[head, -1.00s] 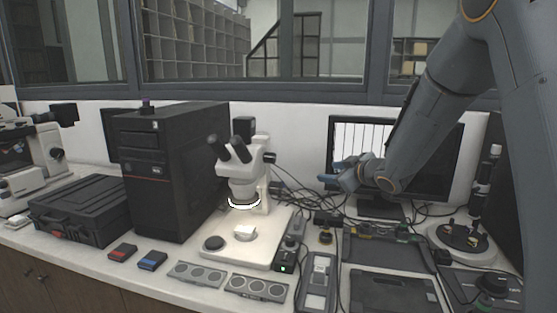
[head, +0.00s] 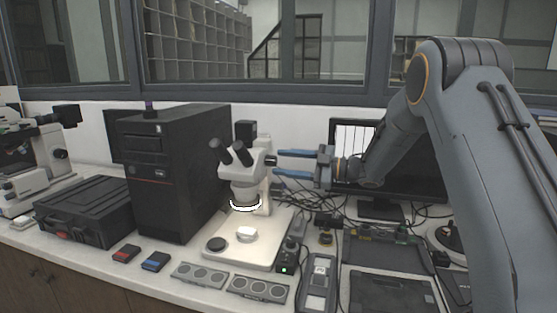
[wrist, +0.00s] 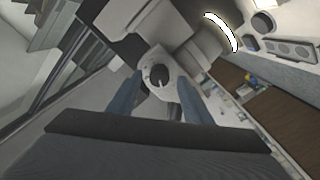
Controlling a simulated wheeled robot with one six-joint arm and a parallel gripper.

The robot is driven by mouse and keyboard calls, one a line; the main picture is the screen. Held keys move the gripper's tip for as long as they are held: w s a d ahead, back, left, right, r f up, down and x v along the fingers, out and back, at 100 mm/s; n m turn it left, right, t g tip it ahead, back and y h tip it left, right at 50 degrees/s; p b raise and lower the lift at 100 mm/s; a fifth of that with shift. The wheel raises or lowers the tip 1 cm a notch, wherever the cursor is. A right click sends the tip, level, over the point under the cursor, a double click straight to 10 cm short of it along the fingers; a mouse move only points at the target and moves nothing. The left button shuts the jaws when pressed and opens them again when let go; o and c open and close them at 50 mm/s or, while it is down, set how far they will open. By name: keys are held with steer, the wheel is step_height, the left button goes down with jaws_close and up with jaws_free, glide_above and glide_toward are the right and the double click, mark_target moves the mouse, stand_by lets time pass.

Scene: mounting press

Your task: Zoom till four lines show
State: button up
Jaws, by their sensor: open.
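A white stereo microscope (head: 246,188) with black eyepieces and a lit ring light stands on a pale base in the middle of the bench. A dark zoom knob (head: 270,160) is on the right side of its head; it also shows in the wrist view (wrist: 159,75). The monitor (head: 352,139) behind shows dark vertical lines on white, partly hidden by my arm. My gripper (head: 277,163) is open, its two blue fingers pointing left at the knob from the right. In the wrist view the knob lies ahead, between and beyond the fingertips. I cannot tell whether they touch it.
A black computer tower (head: 180,170) stands left of the microscope. Cables, a small control box (head: 288,256) and dark trays (head: 385,290) lie to the right. Grey strips with round inserts (head: 260,288) lie at the front edge. A black case (head: 85,208) is at left.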

steer(key=shift+x, duration=1.15)
steer(key=c, duration=1.1)
steer(key=shift+o, duration=0.2)
